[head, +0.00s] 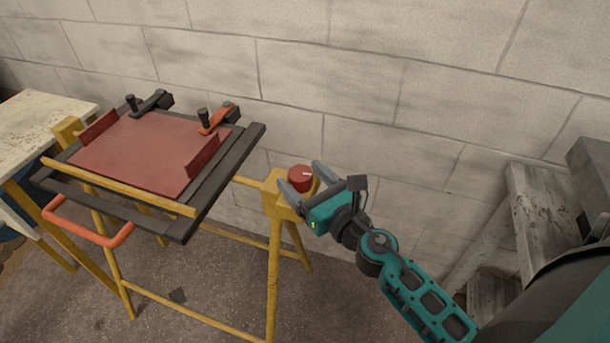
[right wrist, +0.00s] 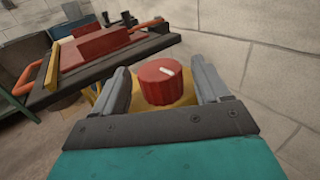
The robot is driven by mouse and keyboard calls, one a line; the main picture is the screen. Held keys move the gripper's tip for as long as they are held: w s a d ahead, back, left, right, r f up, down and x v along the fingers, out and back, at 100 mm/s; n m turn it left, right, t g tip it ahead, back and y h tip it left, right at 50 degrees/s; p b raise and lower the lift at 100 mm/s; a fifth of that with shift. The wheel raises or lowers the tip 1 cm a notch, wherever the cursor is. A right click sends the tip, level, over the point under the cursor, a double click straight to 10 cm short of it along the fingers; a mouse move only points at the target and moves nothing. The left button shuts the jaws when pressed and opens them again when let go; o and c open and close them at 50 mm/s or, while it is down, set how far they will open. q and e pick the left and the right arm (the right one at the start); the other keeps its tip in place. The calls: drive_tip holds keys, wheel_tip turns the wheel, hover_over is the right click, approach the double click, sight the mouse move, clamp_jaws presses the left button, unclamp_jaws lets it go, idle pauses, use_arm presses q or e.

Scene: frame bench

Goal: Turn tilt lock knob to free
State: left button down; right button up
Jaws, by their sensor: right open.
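The tilt lock knob (head: 300,178) is a red ribbed knob on the yellow post at the right side of the frame bench. No label for free shows. My right gripper (head: 306,184) is open, with its fingers on either side of the knob; in the right wrist view (right wrist: 163,88) gaps show between the knob and both fingers. My left gripper is not in view.
The tilting frame (head: 225,180) holds a red panel (head: 135,150) with two clamps at its back edge and an orange handle (head: 88,225) in front. A block wall (head: 400,70) stands close behind. A worn table (head: 35,125) is left; grey wooden shelving (head: 540,210) is right.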

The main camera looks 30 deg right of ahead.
drive_tip(key=c, duration=1)
drive_tip(key=shift+c, duration=0.2)
